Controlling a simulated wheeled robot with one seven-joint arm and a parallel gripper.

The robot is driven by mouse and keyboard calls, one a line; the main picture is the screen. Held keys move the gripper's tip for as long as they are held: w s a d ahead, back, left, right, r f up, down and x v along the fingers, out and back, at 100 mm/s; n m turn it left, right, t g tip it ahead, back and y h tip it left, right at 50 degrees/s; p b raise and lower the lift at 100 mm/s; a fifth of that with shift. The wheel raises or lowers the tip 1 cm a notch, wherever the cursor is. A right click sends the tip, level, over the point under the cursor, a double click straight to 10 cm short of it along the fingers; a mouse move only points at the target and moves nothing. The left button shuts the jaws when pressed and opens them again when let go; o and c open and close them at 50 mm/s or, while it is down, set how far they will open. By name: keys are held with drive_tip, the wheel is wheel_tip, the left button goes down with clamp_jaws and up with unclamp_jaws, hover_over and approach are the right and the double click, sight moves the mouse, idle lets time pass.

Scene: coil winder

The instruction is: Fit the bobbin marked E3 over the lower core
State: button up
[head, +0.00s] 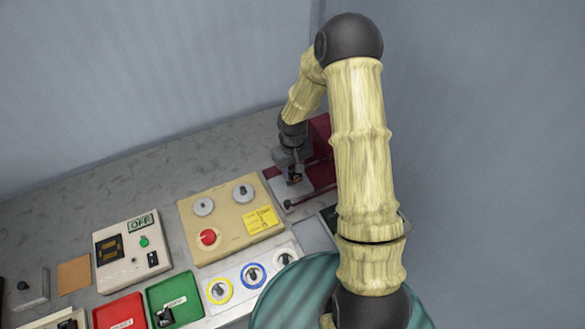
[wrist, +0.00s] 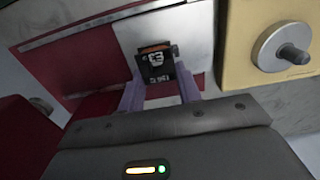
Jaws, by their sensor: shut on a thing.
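The bobbin marked E3 (wrist: 157,68) is a black block with a white mark and a copper-coloured band at its far edge. My gripper (wrist: 160,92) is shut on it, with one pale purple finger on each side. In the head view my gripper (head: 293,172) is low over the light metal plate of the dark red winder (head: 320,137), and a bit of the copper-coloured winding shows under it. The lower core cannot be clearly made out; the bobbin and gripper cover that area. I cannot tell whether the bobbin is around the core or above it.
A beige panel (head: 222,235) with two grey knobs and a red button stands left of the winder. Nearer are a board with coloured rings (head: 235,278), a green tray (head: 188,290) holding a dark part, and a red tray (head: 120,309). A control box (head: 108,275) reads OFF.

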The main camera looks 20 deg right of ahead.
drive_tip(key=shift+f+b, duration=0.3)
drive_tip(key=shift+f, duration=0.1)
drive_tip(key=o, duration=1.1)
drive_tip(key=shift+c, duration=0.2)
drive_tip(key=shift+r, duration=0.15)
wheel_tip(320, 180, up, 17)
drive_tip(key=b, duration=0.1)
drive_tip(key=shift+r, duration=0.1)
